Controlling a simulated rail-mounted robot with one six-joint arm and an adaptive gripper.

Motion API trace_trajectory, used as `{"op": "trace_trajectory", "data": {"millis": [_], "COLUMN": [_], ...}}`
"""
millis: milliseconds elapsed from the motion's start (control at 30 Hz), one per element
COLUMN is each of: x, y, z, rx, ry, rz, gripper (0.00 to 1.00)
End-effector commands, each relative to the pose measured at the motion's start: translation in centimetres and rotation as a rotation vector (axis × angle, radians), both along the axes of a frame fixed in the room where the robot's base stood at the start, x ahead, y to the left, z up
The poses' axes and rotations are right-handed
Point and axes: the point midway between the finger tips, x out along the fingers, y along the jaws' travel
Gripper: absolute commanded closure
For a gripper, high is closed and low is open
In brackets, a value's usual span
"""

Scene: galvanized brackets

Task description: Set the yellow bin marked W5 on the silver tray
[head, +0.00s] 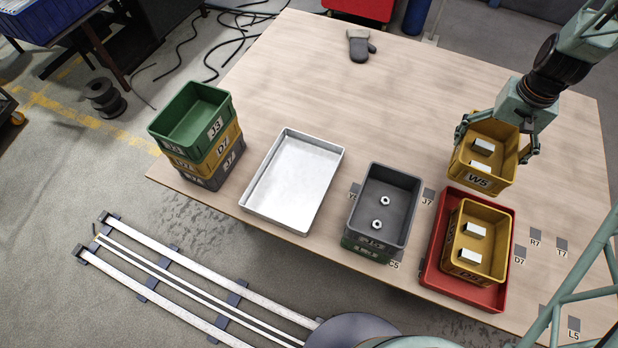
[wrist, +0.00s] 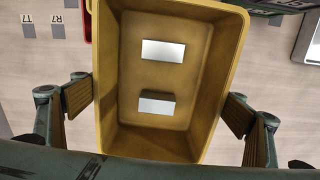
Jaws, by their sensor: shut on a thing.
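The yellow bin marked W5 (head: 480,180) hangs in my gripper (head: 497,145) at the right of the head view, above the back part of the red tray. Two pale blocks lie inside it. In the wrist view the W5 bin (wrist: 190,120) fills the middle, with a finger of my gripper (wrist: 160,110) on each side. My gripper is shut on the bin. The silver tray (head: 268,205) lies left of the middle on the table, empty. It is well to the left of my gripper.
Another yellow bin (head: 490,215) with pale blocks sits in the red tray (head: 435,268). A grey bin (head: 378,178) on a green one stands between the trays. A stack topped by a green bin (head: 185,100) stands left of the silver tray. A mitt (head: 358,45) lies at the back.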

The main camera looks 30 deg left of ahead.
Motion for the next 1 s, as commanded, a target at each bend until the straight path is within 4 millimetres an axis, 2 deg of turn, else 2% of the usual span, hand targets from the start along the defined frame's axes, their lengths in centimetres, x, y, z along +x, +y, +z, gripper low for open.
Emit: {"op": "trace_trajectory", "data": {"millis": [267, 467, 667, 1000], "x": [0.0, 0.1, 0.0, -1.3], "y": [0.1, 1.6, 5.7, 15.4], "z": [0.0, -0.1, -0.2, -0.5], "rx": [0.0, 0.0, 0.001, 0.003], "ry": [-0.001, -0.002, -0.005, -0.011], "rz": [0.005, 0.079, 0.283, 0.797], "gripper": [0.23, 0.23, 0.23, 0.23]}}
